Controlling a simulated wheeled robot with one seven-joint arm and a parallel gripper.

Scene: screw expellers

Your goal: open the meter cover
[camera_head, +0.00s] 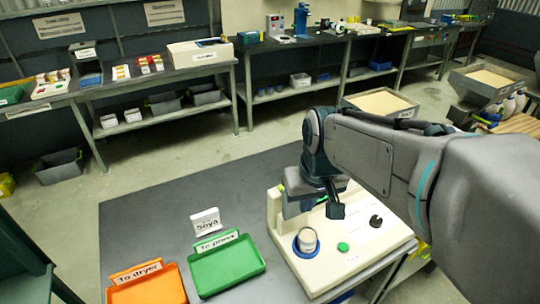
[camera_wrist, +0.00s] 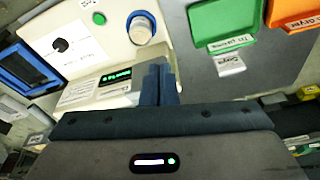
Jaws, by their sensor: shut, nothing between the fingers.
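The meter (camera_head: 284,222) is a cream, box-like device on the dark table, and its body (camera_wrist: 100,96) also shows in the wrist view. A round cup (camera_head: 307,241) sits in a blue ring on its top; the cup shows in the wrist view (camera_wrist: 141,28) too. A green button (camera_head: 343,247) and a white square panel with a black round piece (camera_head: 376,221) are on top. A lit green display (camera_wrist: 117,76) is on the meter. I cannot tell which part is the cover. My gripper (camera_wrist: 158,72) is shut and empty, above the meter.
A green tray (camera_head: 226,268) marked "To press" and an orange tray (camera_head: 150,288) marked "To dryer" lie left of the meter. A white "Soya" sign (camera_head: 206,222) stands behind the green tray. A long bench (camera_head: 150,77) runs along the back.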

